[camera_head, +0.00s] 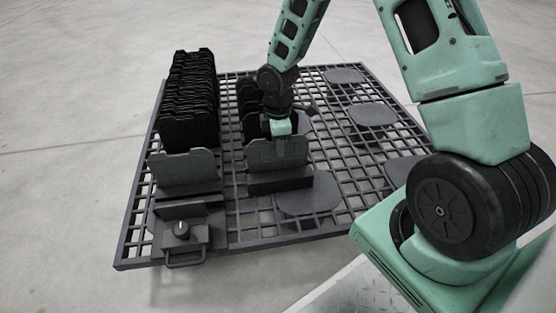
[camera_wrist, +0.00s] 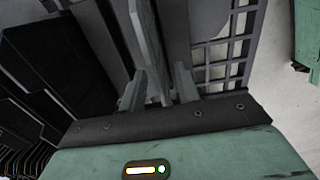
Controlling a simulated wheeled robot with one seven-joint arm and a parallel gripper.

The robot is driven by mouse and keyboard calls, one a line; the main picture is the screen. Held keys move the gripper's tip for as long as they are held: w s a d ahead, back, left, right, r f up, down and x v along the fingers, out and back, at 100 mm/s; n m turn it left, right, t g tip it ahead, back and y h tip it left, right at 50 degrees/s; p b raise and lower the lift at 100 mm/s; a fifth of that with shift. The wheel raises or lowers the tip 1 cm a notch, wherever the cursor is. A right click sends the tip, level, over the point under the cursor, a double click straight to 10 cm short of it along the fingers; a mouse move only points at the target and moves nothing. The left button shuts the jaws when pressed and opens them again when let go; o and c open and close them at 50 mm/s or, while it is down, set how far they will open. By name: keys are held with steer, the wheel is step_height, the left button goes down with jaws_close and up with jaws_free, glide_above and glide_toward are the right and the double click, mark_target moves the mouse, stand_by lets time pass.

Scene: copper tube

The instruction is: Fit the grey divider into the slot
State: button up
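A grey divider (camera_head: 277,153) stands upright behind a dark low block (camera_head: 280,181) in the middle row of the grid table. My gripper (camera_head: 281,134) is directly over its top edge, pointing down. In the wrist view the two fingertips (camera_wrist: 160,78) are on either side of the divider's thin edge (camera_wrist: 146,35). The left fingertip looks close against it; whether the right one touches is unclear. The divider's lower edge and the slot are hidden behind the block, so I cannot tell how it sits there.
Another grey divider (camera_head: 185,169) stands at the front of the left row, before a long stack of black dividers (camera_head: 190,100). A box with a knob (camera_head: 181,230) is at the table's front. Black plates stand behind my gripper. Flat dark pads (camera_head: 372,115) lie to the right.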

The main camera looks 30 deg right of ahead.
jaws_close()
steer(key=shift+r, duration=0.15)
